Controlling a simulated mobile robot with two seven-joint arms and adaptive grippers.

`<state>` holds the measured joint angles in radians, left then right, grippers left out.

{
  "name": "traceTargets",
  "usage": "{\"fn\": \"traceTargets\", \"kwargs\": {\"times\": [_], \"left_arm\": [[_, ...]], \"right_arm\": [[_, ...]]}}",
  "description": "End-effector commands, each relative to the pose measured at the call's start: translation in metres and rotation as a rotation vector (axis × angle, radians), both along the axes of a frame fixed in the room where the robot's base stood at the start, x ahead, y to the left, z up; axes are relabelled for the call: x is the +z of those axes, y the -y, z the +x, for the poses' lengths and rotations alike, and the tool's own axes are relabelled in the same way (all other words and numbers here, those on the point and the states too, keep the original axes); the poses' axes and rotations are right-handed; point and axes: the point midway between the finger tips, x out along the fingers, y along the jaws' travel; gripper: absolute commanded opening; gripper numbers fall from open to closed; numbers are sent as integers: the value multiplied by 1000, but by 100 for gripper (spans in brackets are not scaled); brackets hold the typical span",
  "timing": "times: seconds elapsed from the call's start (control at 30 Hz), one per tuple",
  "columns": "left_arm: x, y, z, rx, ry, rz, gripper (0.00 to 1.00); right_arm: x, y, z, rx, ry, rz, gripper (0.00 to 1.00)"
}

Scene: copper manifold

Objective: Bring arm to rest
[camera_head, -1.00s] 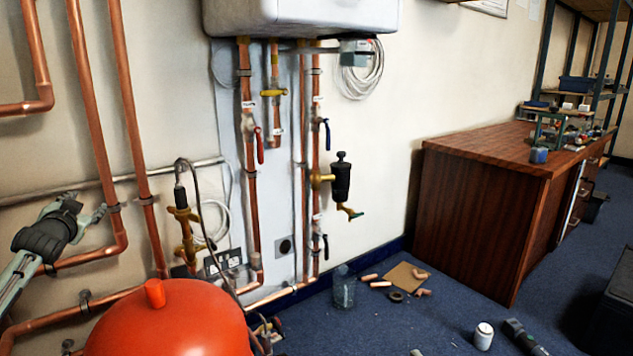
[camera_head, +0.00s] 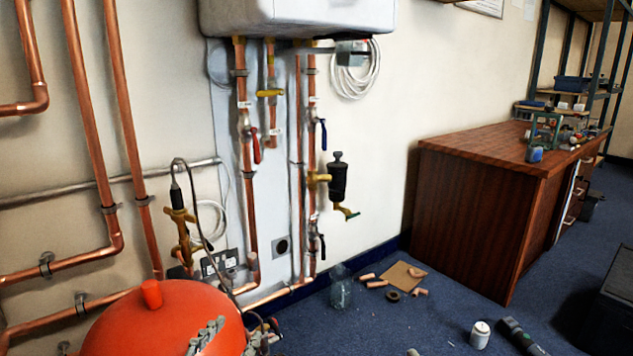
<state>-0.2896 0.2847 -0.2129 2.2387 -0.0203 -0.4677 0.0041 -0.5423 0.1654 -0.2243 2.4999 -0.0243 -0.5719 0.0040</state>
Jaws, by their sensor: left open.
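My left gripper (camera_head: 231,338) shows at the bottom edge, left of centre. Only its grey fingertips are in view, spread apart and empty, in front of the red rounded vessel (camera_head: 125,322). The rest of that arm is below the picture. My right gripper is not in view. The copper manifold pipes (camera_head: 247,190) run down the wall from the white boiler (camera_head: 300,18). They carry a red lever (camera_head: 257,150), a blue lever (camera_head: 323,134) and a black air vent (camera_head: 338,180).
A wooden cabinet (camera_head: 480,215) stands at the right. A clear jar (camera_head: 341,290), copper fittings (camera_head: 377,284), a cardboard piece (camera_head: 403,275) and a white can (camera_head: 480,334) are on the blue floor. A dark box (camera_head: 612,310) is at the right edge.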

Motion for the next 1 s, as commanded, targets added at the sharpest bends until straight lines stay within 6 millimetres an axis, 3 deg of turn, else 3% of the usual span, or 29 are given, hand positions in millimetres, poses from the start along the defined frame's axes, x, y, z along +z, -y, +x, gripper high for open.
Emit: {"fn": "traceTargets", "kwargs": {"times": [0.1, 0.37, 0.5, 0.77, 1.0], "left_arm": [[14, 17, -32, -11, -5, -70, 50], [52, 34, -85, -7, -7, -205, 50], [51, 33, -85, -5, -14, -199, 50], [-19, 7, -82, 67, -259, -99, 50], [-94, -34, -102, 162, -546, 7, 50]], "right_arm": [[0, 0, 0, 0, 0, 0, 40], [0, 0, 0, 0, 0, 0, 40], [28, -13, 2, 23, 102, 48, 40], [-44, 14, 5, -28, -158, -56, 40], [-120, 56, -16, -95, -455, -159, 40]]}}
